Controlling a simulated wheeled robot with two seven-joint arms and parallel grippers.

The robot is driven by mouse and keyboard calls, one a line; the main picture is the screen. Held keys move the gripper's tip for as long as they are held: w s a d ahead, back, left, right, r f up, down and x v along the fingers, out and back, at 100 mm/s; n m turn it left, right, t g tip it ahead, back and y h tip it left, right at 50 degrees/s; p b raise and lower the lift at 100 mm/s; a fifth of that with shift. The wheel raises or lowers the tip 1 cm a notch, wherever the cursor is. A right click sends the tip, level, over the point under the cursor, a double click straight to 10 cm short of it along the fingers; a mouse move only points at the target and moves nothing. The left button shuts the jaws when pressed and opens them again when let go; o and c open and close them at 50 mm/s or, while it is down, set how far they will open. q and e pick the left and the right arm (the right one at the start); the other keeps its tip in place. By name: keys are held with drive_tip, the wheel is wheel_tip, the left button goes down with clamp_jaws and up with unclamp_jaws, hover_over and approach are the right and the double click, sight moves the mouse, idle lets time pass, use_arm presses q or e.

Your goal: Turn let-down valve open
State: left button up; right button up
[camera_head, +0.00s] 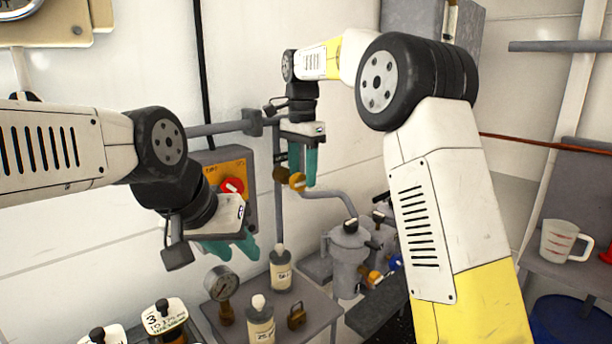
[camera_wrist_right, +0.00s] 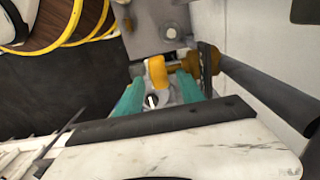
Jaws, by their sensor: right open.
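A valve with a yellow-orange handle (camera_head: 297,181) sits on the grey pipework by the back wall. It is taken here as the let-down valve; no label is legible. My right gripper (camera_head: 302,184) points down at it with teal fingers. In the right wrist view the yellow handle (camera_wrist_right: 157,72) and its brass body (camera_wrist_right: 187,64) lie just beyond the open fingers (camera_wrist_right: 158,98), the handle roughly between them. Contact cannot be told. My left gripper (camera_head: 232,254) hangs at the left, above the bench and away from the valve; its finger gap is unclear.
An orange panel with a red knob (camera_head: 232,186) is behind my left gripper. Bottles (camera_head: 281,272), a pressure gauge (camera_head: 221,283) and a padlock (camera_head: 297,316) stand on a small grey bench. A grey canister (camera_head: 348,262) is right of it; a measuring jug (camera_head: 562,241) is far right.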

drive_tip(key=shift+f, duration=0.35)
clamp_jaws()
